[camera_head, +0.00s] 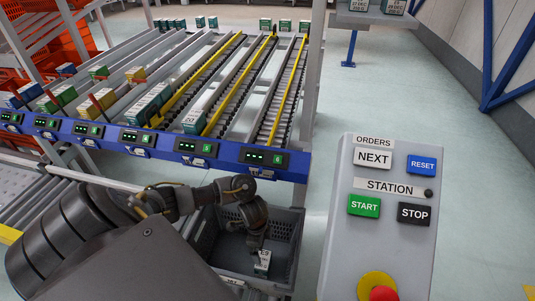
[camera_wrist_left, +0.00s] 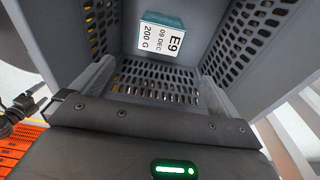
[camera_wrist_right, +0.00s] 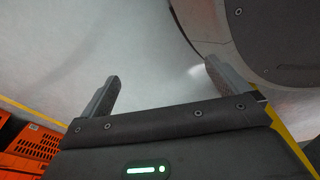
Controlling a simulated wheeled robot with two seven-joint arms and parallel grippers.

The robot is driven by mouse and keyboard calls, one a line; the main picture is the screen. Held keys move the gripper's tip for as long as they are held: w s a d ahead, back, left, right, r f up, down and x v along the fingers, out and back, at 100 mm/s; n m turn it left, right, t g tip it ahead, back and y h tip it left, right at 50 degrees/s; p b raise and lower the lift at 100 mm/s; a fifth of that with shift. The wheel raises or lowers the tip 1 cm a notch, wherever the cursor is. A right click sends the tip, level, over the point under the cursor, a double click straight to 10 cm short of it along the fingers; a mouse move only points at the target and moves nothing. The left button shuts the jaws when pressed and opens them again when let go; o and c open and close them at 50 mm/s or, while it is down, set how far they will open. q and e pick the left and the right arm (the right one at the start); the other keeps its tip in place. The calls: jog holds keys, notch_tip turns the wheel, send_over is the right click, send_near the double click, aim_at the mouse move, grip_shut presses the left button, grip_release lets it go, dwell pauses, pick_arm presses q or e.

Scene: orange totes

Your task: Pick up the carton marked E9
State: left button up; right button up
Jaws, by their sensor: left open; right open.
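The carton marked E9 (camera_wrist_left: 162,43) is white with a teal side and lies inside the grey tote (camera_head: 288,232). Its label reads E9, 09 DEC, 200 G. In the head view the carton (camera_head: 263,261) shows just below my left gripper (camera_head: 257,247), which reaches down into the tote. In the left wrist view my left gripper (camera_wrist_left: 156,72) is open, with the carton just beyond its fingertips and nothing held. My right gripper (camera_wrist_right: 162,75) is open and empty over pale floor in the right wrist view; it is outside the head view.
Perforated tote walls stand close around my left gripper. A flow rack with a blue front rail (camera_head: 130,139) holds several cartons behind. A button console (camera_head: 383,215) stands at the right. Orange totes (camera_wrist_right: 32,140) show at the left of the right wrist view.

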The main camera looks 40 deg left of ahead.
pick_arm(q)
jog(key=b, duration=0.4)
send_over(263, 259)
jog(key=f, duration=0.4)
jog(key=shift+s+a+f, duration=0.1)
jog(key=shift+a+f, duration=0.15)
jog(key=shift+a, duration=0.15)
jog(key=shift+f, duration=0.45)
jog(key=f, duration=0.1)
jog(key=f+b, duration=0.2)
jog(key=f, duration=0.1)
jog(key=shift+d, duration=0.25)
jog(key=shift+d+f, duration=0.1)
jog(key=shift+f, duration=0.3)
notch_tip(263, 259, down, 5)
jog(key=b, duration=0.2)
jog(key=shift+d+r+b, duration=0.1)
jog(key=shift+d+b, duration=0.05)
jog(key=shift+b, duration=0.25)
jog(key=shift+w+f, duration=0.2)
pick_arm(e)
jog(key=w+a+r, duration=0.1)
jog(key=w+r, duration=0.4)
jog(key=r, duration=0.2)
jog(key=w+a+r+t, duration=0.1)
jog(key=w+a+r, duration=0.1)
jog(key=w+r, duration=0.3)
jog(key=v, duration=0.3)
jog(key=shift+w, duration=0.3)
jog(key=shift+r, duration=0.1)
